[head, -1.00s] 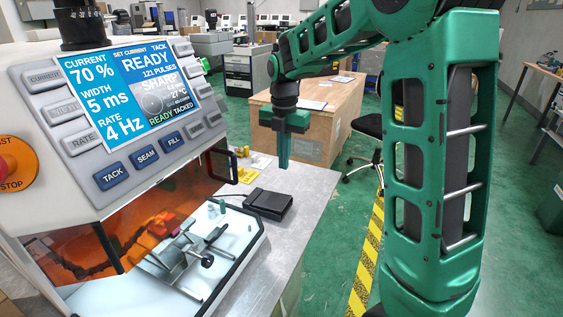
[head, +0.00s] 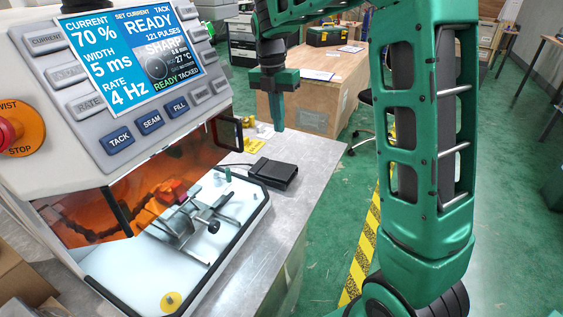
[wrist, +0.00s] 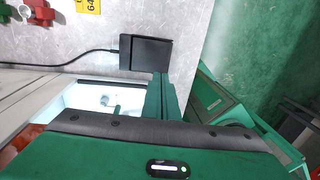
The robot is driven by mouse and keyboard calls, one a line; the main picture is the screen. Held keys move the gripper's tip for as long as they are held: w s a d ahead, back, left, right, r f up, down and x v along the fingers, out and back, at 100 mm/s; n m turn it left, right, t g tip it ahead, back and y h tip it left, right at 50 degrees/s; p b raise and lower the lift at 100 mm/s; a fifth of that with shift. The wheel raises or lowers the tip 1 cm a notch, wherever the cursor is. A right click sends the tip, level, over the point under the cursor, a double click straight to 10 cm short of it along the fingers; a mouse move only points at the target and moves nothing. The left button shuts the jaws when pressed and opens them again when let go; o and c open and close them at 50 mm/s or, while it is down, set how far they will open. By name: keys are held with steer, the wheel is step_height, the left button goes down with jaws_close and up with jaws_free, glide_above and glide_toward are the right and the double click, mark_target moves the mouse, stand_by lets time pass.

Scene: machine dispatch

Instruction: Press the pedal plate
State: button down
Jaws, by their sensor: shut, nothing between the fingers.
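The pedal plate (head: 273,172) is a flat black box on the grey metal table, just beyond the white work tray. In the wrist view the pedal (wrist: 146,52) lies near the top middle, with a black cable running left from it. My gripper (head: 277,128) is green, points down and is shut and empty. In the head view its tips show just above the pedal's far side in the picture. In the wrist view the shut fingers (wrist: 161,78) reach up to the pedal's lower right edge; I cannot tell whether they touch it.
The welding machine (head: 130,80) with its lit screen stands at left, its white tray (head: 235,205) holding a metal clamp fixture. A yellow tag (wrist: 88,5) lies near the cable. The table's right edge (head: 318,185) drops to a green floor. A wooden crate (head: 310,105) stands behind.

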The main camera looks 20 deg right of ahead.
mark_target(283, 171)
steer(key=shift+f, duration=0.1)
steer(key=f, duration=0.9)
steer(key=s+d+f, duration=0.1)
steer(key=f, duration=0.3)
steer(key=shift+s+f, duration=0.1)
steer(key=shift+f, duration=0.3)
steer(key=shift+a, duration=0.1)
